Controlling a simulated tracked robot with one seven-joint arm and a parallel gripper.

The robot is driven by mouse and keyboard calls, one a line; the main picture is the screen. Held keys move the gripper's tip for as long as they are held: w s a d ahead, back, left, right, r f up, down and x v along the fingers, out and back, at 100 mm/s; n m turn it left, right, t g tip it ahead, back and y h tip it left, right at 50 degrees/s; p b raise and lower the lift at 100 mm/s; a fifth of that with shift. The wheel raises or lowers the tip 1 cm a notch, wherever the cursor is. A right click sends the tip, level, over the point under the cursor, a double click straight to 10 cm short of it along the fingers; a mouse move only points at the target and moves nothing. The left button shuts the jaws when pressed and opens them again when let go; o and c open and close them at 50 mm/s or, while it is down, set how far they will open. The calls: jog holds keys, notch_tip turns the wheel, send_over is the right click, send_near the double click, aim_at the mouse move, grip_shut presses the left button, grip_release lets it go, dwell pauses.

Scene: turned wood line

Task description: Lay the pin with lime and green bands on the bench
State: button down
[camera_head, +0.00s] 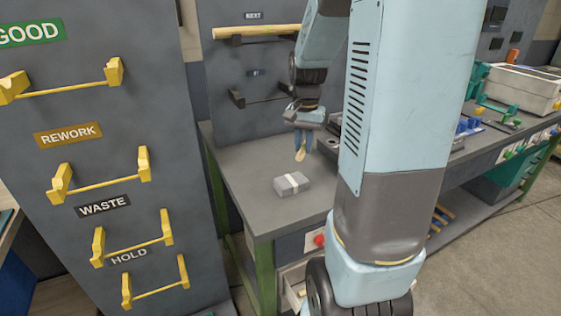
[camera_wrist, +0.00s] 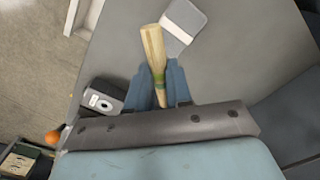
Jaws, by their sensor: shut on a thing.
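A pale wooden pin (camera_wrist: 152,45) is held between the blue fingers of my gripper (camera_wrist: 160,80) in the wrist view. Green and lime bands (camera_wrist: 158,77) show on it close to the fingers, and its thicker pale end points away from them. In the head view my gripper (camera_head: 303,138) points down over the grey bench (camera_head: 235,165), shut on the pin (camera_head: 300,154), whose pale end hangs below the fingers. The bench also fills much of the wrist view (camera_wrist: 245,60). The gap between pin and bench is hard to judge.
A grey block with a white band (camera_head: 291,184) lies on the bench near the pin. A panel with labelled yellow holders (camera_head: 102,183) stands left. The bench's left part is bare.

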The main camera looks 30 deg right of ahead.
jog(key=w+f, duration=0.4)
jog(key=w, duration=0.4)
send_over(282, 166)
jog(key=s, duration=0.1)
notch_tip(282, 166, down, 5)
jog(key=shift+d+r, duration=0.1)
jog(key=shift+r, duration=0.1)
jog(key=shift+w+f, duration=0.4)
jog(key=shift+f, duration=0.1)
notch_tip(282, 166, down, 3)
jog(key=shift+w+f, duration=0.15)
jog(key=shift+f, duration=0.05)
jog(key=c, duration=1)
grip_release()
jog(key=shift+c, duration=0.2)
